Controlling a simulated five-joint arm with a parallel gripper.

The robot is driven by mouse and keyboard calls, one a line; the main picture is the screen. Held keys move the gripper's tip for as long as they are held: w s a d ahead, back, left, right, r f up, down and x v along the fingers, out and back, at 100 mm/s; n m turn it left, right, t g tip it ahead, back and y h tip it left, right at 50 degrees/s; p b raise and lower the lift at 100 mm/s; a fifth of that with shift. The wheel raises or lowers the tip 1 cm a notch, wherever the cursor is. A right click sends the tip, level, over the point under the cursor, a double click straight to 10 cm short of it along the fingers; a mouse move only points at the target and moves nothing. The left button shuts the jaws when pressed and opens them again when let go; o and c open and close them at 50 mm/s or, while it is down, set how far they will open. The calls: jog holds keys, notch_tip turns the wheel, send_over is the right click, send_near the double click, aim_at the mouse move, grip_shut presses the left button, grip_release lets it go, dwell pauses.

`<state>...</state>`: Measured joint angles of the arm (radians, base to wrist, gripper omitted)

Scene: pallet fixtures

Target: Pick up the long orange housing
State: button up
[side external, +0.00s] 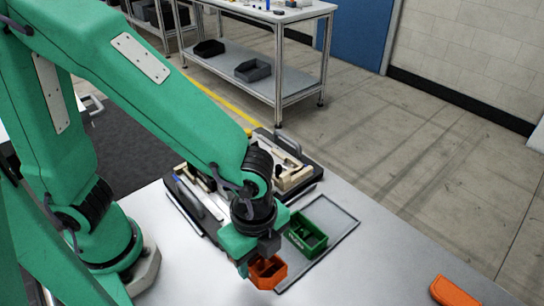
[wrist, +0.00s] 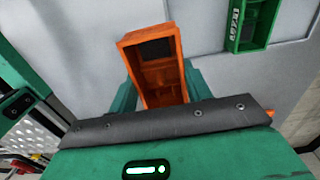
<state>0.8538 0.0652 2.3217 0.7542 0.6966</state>
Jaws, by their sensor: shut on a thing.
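The long orange housing (wrist: 158,68) is an open-topped box with inner divisions, seen between the green fingers of my gripper (wrist: 160,92) in the wrist view. In the side view the orange housing (side external: 268,273) shows just below my gripper (side external: 258,256), which is shut on it. The gripper hides part of the housing's upper side in the side view. Whether its underside touches the table I cannot tell.
A green open box (side external: 307,238) stands on a grey outlined plate (side external: 335,222) beside the gripper. Another orange piece (side external: 453,292) lies at the table's lower right. A dark tray with pale fixtures (side external: 290,180) is behind. Table between the orange pieces is clear.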

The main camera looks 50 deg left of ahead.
jog(key=shift+s+d+r, duration=0.3)
jog(key=shift+s+r, duration=0.1)
jog(key=shift+s, duration=0.25)
jog(key=shift+s+d+r, duration=0.25)
jog(key=shift+s+r, duration=0.2)
jog(key=shift+s, duration=0.25)
jog(key=shift+s+d+r, duration=0.3)
jog(key=shift+s+r, duration=0.1)
jog(key=shift+s, duration=0.25)
jog(key=w+a+r, duration=0.1)
jog(key=w+a, duration=0.7)
jog(key=w, duration=0.4)
jog(key=w+a+r, duration=0.1)
jog(key=w+a, duration=0.6)
jog(key=w, duration=0.5)
jog(key=w+a, duration=0.5)
jog(key=a, duration=0.5)
jog(key=shift+a, duration=0.3)
jog(key=shift+f, duration=0.1)
jog(key=shift+f, duration=3.7)
jog(key=shift+f, duration=1.05)
